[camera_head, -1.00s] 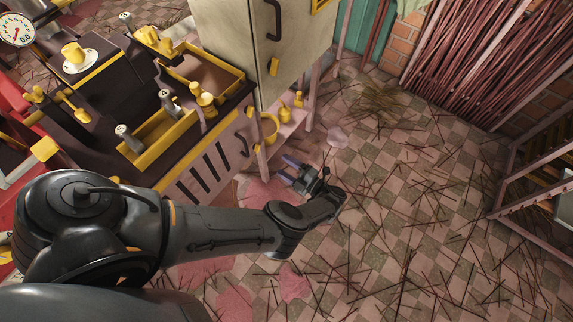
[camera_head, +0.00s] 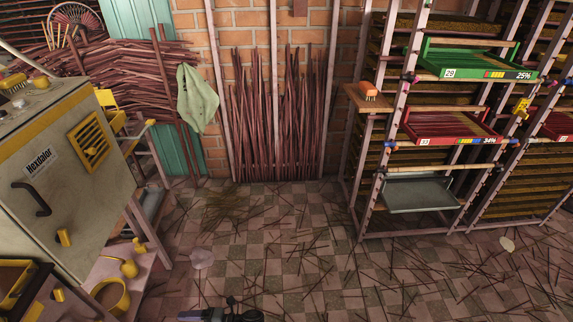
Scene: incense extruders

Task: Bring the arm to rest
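Nothing is visibly held in the part that shows. The rest of my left arm is out of view below.
Drying racks with a green tray (camera_head: 470,65) and a red tray (camera_head: 450,128) stand right. Bundled sticks (camera_head: 280,125) lean on the brick wall. Sticks litter the open floor (camera_head: 300,265).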

